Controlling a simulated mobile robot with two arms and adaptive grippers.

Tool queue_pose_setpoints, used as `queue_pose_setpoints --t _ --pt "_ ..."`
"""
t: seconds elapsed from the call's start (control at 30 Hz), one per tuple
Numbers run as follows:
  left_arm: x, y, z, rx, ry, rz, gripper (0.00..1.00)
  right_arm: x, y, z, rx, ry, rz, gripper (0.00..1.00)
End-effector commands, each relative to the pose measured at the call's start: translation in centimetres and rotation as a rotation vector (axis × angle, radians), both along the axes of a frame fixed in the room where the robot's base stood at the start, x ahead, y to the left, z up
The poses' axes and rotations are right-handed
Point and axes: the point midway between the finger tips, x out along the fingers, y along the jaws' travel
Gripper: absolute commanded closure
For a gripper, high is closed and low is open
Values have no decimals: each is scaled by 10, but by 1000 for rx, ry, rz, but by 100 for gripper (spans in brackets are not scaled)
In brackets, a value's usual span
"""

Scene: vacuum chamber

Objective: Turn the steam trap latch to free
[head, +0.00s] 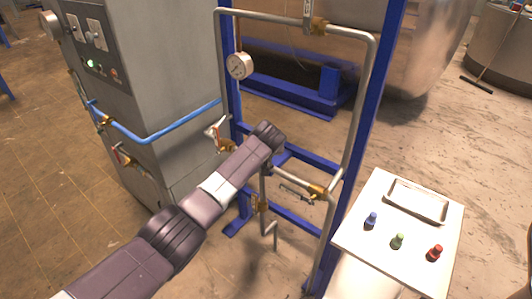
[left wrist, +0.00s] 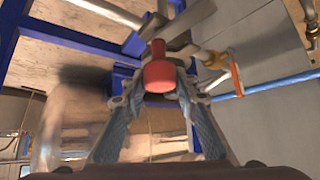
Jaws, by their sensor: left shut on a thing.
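In the left wrist view my left gripper (left wrist: 158,92) is shut on a red cylindrical knob (left wrist: 159,70), with one finger on each side of it. The knob sits at the end of a metal fitting on the pipework, and I take it for the steam trap latch. In the head view my left arm (head: 215,185) reaches to the pipe frame (head: 375,85). Its end hides the gripper and the knob there. I cannot tell the latch's angle. My right gripper is not in view.
A brass valve with a red handle (head: 213,132) is close left of my arm's end; its orange-red handle (left wrist: 237,78) shows in the wrist view. A gauge (head: 239,66) hangs above. A grey cabinet (head: 150,90) stands left. A white table (head: 357,262) with a tray and small bottles stands right.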

Motion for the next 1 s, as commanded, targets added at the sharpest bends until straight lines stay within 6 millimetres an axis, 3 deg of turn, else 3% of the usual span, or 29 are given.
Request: queue_pose_setpoints --t 0.37,0.83,0.87,1.0 --pt "0 -2 -1 -5 -1 111 100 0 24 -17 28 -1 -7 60" --pt "0 -1 0 -5 0 122 100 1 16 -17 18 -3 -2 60" --pt "0 -1 0 -5 0 122 69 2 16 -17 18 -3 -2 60" --pt "1 0 0 -4 -1 122 54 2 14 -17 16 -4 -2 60"
